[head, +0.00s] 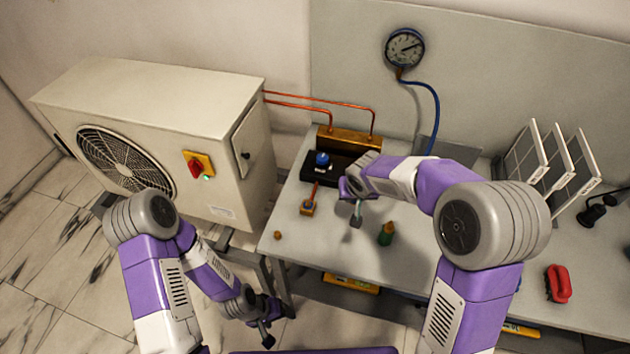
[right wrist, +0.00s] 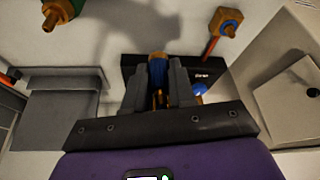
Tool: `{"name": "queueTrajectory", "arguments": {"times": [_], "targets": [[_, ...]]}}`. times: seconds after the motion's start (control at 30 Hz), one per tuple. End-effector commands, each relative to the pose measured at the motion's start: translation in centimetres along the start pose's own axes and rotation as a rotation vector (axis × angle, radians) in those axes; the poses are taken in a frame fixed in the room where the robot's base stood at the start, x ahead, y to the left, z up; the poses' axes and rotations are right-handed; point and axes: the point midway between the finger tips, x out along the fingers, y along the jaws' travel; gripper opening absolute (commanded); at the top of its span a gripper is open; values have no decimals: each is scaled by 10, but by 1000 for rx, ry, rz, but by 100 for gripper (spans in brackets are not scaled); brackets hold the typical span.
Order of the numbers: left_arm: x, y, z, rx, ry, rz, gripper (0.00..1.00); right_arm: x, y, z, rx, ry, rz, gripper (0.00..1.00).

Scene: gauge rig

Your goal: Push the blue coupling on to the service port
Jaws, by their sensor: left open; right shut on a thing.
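My right gripper (right wrist: 158,90) is shut on the blue coupling (right wrist: 157,67), a blue cylinder with brass showing between the fingers. In the head view the right gripper (head: 356,212) hangs over the bench, and I cannot make out the coupling there. A brass fitting with a blue face (head: 308,206), apparently the service port, ends a short copper tube left of this gripper. It also shows in the right wrist view (right wrist: 229,18), apart from the coupling. My left gripper (head: 266,330) is open and empty, low beside the bench's front left.
A black block (head: 342,170) with a blue knob (head: 322,159) stands behind the port. A small brass piece (head: 277,235) lies near the bench edge. A blue hose (head: 437,110) hangs from the gauge (head: 404,48).

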Motion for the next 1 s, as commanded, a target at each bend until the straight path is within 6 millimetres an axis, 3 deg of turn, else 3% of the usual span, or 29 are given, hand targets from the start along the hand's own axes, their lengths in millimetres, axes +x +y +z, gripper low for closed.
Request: {"name": "queueTrajectory", "arguments": {"times": [0.03,0.2,0.4,0.57,1.0], "targets": [[10,-4,0,-1,0,0,72,11,-19,-12,-1,3,0,0],[23,-9,-1,-1,0,0,72,26,-74,-39,15,1,8,0],[32,-12,-2,0,0,0,72,34,-117,-51,26,0,12,0],[32,-12,-2,0,0,0,72,34,-126,-53,28,0,13,0],[27,-10,-1,0,0,0,72,31,-125,-52,29,-14,13,0]]}}
